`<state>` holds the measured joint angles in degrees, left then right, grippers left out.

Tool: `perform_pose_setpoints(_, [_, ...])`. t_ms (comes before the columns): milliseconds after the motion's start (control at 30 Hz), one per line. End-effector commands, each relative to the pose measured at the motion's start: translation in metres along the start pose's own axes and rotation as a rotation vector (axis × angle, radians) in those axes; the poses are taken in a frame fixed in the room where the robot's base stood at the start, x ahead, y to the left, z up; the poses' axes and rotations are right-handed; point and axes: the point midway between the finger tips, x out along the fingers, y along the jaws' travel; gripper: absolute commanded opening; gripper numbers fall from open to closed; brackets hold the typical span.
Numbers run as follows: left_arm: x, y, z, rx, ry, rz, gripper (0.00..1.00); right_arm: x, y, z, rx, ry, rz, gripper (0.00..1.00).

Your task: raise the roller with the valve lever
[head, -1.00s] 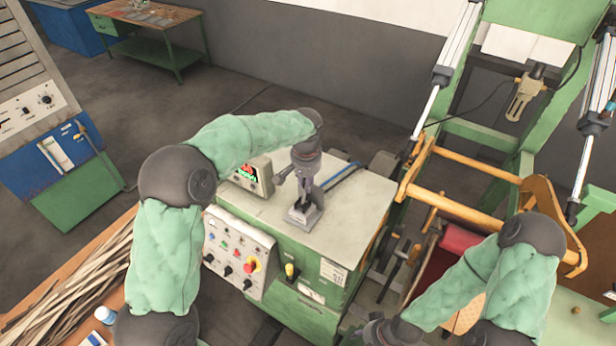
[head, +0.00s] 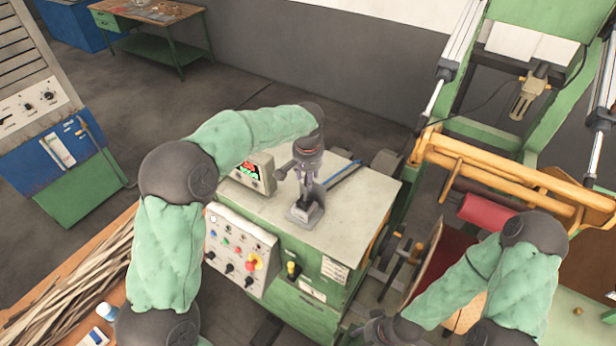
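The valve lever's grey base (head: 302,214) stands on top of the green cabinet with the pale top (head: 355,205). My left gripper (head: 308,186) points down right over the valve and overlaps its lever; I cannot tell whether the fingers are closed on it.
A control panel (head: 238,250) with knobs and a red-and-yellow button is on the cabinet front. Green machine posts (head: 445,95) with cylinders rise at the right.

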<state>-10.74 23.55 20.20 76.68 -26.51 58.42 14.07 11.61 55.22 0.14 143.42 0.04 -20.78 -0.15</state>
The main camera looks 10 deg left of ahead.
Motion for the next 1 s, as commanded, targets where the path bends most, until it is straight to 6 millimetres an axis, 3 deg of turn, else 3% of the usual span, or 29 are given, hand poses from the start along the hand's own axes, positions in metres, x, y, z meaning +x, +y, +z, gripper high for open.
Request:
perform_pose_setpoints(500, [-0.093,-0.001,-0.001,-0.001,0.006,0.001,0.43,0.0,0.0,0.0,0.0,0.0,0.0,0.4])
perform_pose_setpoints(700, [-0.111,-0.001,-0.002,-0.001,0.007,0.0,0.43,0.0,0.0,0.0,0.0,0.0,0.0,0.4])
perform_pose_setpoints(1000, [-0.114,-0.002,-0.001,-0.001,0.005,0.0,0.43,0.0,0.0,0.0,0.0,0.0,0.0,0.4])
